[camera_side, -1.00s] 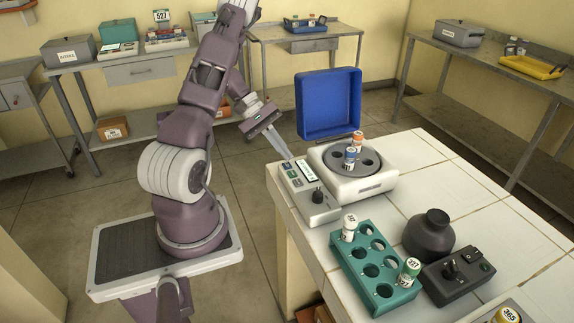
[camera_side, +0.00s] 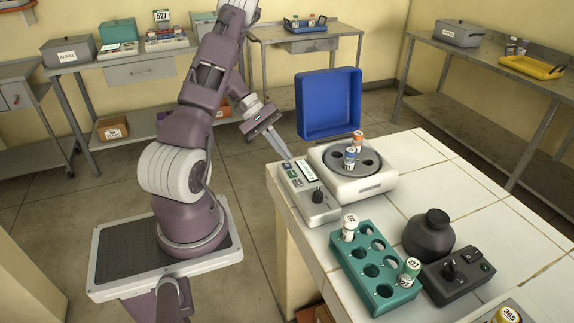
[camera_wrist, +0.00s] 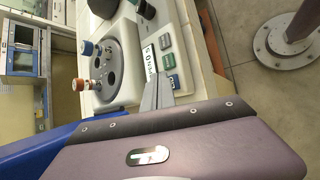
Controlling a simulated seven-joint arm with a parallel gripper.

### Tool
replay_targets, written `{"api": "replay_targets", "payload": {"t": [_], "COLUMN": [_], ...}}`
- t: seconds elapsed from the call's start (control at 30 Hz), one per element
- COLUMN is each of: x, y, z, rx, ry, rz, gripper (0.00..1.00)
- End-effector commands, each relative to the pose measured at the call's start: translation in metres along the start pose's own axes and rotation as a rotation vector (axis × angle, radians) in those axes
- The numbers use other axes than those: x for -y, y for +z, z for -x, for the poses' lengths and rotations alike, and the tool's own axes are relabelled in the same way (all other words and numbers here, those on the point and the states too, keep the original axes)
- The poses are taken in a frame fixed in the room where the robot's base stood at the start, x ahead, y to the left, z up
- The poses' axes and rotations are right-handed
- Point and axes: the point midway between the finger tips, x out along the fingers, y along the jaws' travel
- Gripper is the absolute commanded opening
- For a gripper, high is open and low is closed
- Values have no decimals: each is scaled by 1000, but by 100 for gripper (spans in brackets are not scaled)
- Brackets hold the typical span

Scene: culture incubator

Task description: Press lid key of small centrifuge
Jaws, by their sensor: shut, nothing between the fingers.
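The small centrifuge (camera_side: 352,188) stands on the white tiled bench with its blue lid (camera_side: 328,103) raised. Its round rotor (camera_side: 368,160) holds an orange-capped tube (camera_side: 359,142) and a blue-capped tube (camera_side: 350,157); both also show in the wrist view. The control panel (camera_side: 318,207) beside the rotor has a display (camera_wrist: 149,60), a dark knob (camera_side: 317,195) and several small keys, including a teal key (camera_wrist: 173,82). My gripper (camera_side: 289,157) is shut and empty, pointing down at the panel's far end. In the wrist view its fingertips (camera_wrist: 157,82) are close to the teal key; contact cannot be told.
A green tube rack (camera_side: 372,262) with two capped tubes stands in front of the centrifuge. The bench's left edge runs below the panel.

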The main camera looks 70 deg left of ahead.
Motion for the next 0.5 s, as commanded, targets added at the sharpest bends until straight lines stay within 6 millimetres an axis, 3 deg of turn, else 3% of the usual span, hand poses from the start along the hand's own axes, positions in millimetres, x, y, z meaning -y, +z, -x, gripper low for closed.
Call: {"api": "replay_targets", "payload": {"t": [0.5], "x": [3], "y": [-3], "z": [-4], "rx": [0], "ry": [0], "rz": [0], "gripper": [0]}}
